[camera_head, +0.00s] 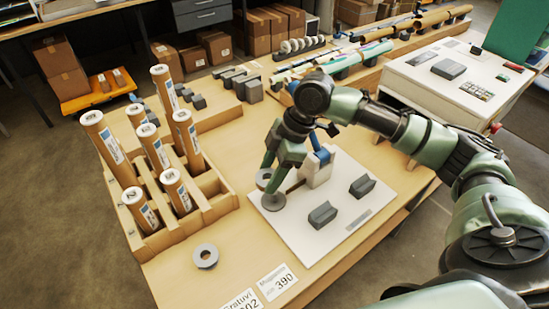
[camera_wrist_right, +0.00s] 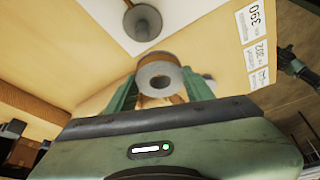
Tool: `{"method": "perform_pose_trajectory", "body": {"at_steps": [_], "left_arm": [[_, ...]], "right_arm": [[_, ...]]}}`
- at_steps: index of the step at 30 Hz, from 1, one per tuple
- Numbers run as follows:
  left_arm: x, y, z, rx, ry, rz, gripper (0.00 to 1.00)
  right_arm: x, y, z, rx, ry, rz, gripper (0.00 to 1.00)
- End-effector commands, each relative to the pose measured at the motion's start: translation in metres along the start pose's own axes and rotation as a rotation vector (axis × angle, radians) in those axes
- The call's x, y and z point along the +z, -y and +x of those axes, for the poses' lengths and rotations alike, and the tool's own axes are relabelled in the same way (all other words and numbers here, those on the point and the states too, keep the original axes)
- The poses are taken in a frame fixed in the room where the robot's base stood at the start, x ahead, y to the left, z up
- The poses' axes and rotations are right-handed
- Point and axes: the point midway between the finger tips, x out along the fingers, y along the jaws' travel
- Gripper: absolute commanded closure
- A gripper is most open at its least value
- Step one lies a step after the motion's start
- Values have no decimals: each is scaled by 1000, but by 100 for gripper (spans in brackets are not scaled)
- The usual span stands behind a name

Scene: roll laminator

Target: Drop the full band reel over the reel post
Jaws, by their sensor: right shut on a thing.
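My right gripper (camera_head: 268,172) is shut on a grey-faced reel (camera_head: 263,179) with a round hole. The reel post (camera_wrist_right: 142,22) stands on a grey disc, which also shows in the head view (camera_head: 272,201), on the white board (camera_head: 315,225). The held reel is above and apart from the disc. A second grey ring-shaped reel (camera_head: 206,256) lies flat on the table. My left gripper is absent from the head view.
A blue-and-white device (camera_head: 317,165) stands close behind the gripper. Two dark grey blocks (camera_head: 322,214) lie on the board. A wooden rack (camera_head: 165,239) of upright tubes stands left. In the right wrist view, a dark part (camera_wrist_right: 298,70), perhaps my left arm, shows at the edge.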

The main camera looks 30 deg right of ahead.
Motion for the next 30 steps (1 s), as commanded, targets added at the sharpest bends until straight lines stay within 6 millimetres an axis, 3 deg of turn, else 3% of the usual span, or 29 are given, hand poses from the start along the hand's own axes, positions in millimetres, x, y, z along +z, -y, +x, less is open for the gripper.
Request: {"method": "perform_pose_trajectory", "body": {"at_steps": [6, 12, 20, 30], "left_arm": [[-12, 3, -15, -3, -15, 3, 26], [-22, 1, -18, 0, -31, 6, 26], [-20, -2, -9, 3, -29, 6, 26], [-12, -3, 22, 4, -21, 5, 26]], "right_arm": [[6, -15, -9, -126, 0, -305, 89], [11, -21, -10, -183, 2, -447, 89], [16, -22, -2, -191, 3, -470, 89], [28, -22, 26, -189, 4, -468, 89]]}}
